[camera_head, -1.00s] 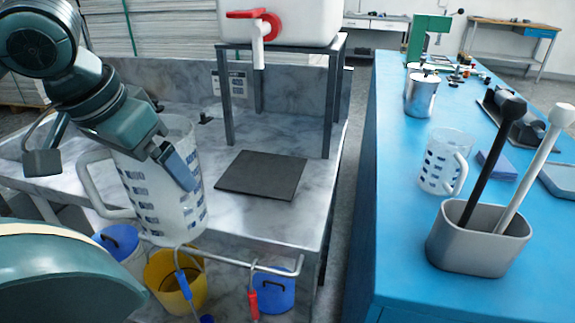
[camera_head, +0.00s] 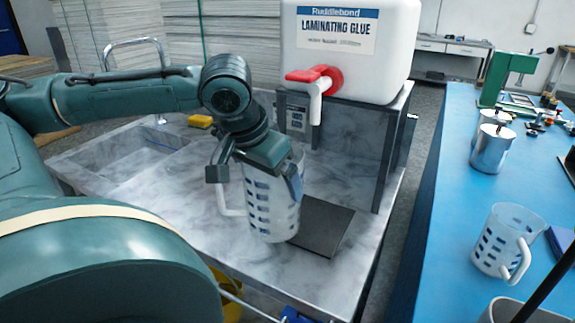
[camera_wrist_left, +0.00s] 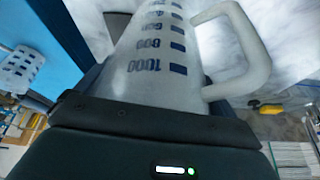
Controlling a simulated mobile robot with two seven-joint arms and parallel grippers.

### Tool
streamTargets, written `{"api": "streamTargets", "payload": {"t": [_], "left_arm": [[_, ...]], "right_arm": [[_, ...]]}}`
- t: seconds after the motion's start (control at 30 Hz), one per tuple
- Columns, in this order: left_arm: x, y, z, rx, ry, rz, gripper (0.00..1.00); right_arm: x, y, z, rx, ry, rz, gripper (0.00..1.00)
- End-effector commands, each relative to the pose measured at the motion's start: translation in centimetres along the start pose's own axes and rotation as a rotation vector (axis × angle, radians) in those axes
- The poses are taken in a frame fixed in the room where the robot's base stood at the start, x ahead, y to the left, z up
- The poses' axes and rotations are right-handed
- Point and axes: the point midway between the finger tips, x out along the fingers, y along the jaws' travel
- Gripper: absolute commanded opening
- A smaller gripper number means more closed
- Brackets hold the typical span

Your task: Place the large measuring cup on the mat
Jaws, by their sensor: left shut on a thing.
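The large measuring cup (camera_head: 270,208) is white and translucent with dark blue marks and a handle on its left. My left gripper (camera_head: 285,172) is shut on its upper part and holds it upright, overlapping the mat's left side in the head view. The cup and its handle also fill the upper part of the left wrist view (camera_wrist_left: 162,58). The dark square mat (camera_head: 328,228) lies on the grey marble counter, below the tap; its left part is hidden by the cup. Whether the cup touches anything below is unclear. My right gripper is not in view.
A glue container (camera_head: 348,50) with a red-handled tap (camera_head: 315,82) stands on a dark metal stand (camera_head: 372,160) behind the mat. A smaller measuring cup (camera_head: 500,243) and metal cans (camera_head: 492,146) stand on the blue table (camera_head: 440,215) at right. A sink (camera_head: 140,155) lies left.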

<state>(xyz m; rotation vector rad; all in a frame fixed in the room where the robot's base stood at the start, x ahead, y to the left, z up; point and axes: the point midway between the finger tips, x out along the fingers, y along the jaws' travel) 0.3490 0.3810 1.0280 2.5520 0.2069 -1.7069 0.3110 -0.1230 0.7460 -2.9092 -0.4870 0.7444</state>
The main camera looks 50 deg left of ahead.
Motion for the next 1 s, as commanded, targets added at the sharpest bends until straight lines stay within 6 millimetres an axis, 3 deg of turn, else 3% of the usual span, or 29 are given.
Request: {"api": "streamTargets", "payload": {"t": [0.1, 0.4, 0.6, 0.8, 1.0], "left_arm": [[0.5, 0.1, -2.0, -0.001, 0.002, 0.009, 0.56], [1.8, -0.3, -4.8, -0.004, 0.002, 0.003, 0.56], [2.2, -0.2, -5.6, -0.002, 0.000, 0.003, 0.56], [5.3, -0.3, -4.0, 0.000, -0.002, -0.003, 0.56], [5.4, -0.3, -4.0, 0.000, 0.000, 0.000, 0.56]], "right_arm": [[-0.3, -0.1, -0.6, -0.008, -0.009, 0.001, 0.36], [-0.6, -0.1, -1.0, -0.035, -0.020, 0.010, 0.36], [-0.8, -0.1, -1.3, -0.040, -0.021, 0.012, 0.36], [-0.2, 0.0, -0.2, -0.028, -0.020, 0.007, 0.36], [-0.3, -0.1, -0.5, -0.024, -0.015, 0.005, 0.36]]}}
